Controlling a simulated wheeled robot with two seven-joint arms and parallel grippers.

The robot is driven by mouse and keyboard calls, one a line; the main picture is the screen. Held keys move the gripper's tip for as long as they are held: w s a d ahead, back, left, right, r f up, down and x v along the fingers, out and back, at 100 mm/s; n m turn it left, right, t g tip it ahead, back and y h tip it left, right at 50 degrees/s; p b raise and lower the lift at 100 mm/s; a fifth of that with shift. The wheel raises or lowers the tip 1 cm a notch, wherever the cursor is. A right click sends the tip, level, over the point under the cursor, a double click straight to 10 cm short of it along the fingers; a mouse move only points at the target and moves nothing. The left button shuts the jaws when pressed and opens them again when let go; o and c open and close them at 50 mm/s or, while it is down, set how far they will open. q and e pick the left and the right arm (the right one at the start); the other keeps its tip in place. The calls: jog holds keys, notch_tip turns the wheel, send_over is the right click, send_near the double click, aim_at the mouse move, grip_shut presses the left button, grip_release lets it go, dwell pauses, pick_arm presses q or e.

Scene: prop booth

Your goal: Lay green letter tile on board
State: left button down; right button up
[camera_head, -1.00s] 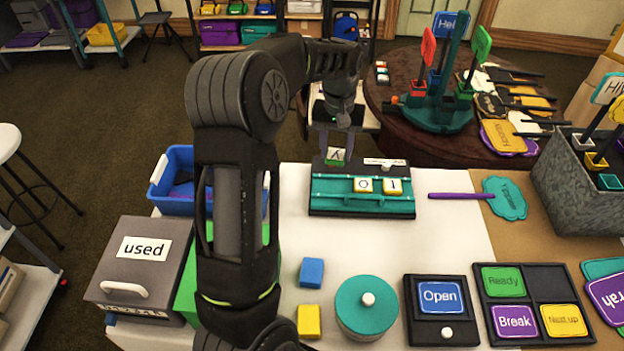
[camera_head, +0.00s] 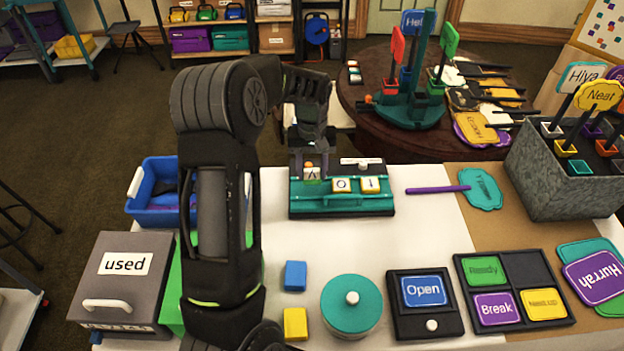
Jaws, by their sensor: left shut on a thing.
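The teal and black letter board (camera_head: 343,206) stands on the white table, with two yellow-edged letter tiles, O (camera_head: 342,185) and one with a single upright stroke (camera_head: 371,185), in its row. My left gripper (camera_head: 311,165) is over the left part of the board, pointing down. It is shut on the green letter tile (camera_head: 313,174), whose face seems to show an A. The tile is at the left end of the row, left of the O. I cannot tell whether it touches the board. My right gripper is not in view.
A blue bin (camera_head: 150,212) and a grey "used" box (camera_head: 117,285) stand left. A blue block (camera_head: 295,275), a yellow block (camera_head: 295,323), a teal round lidded pot (camera_head: 351,310) and an "Open" sign holder (camera_head: 425,305) stand in front. White table right of the board is mostly clear.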

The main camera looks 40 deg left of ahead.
aim_at(312, 174)
pick_arm(q)
jog(key=shift+f, duration=0.25)
jog(key=shift+f, duration=1.75)
jog(key=shift+f, duration=0.2)
jog(key=c, duration=0.8)
grip_release()
jog(key=shift+r, duration=0.1)
notch_tip(312, 174, up, 12)
jog(key=shift+r+b, duration=0.1)
jog(key=shift+b, duration=0.2)
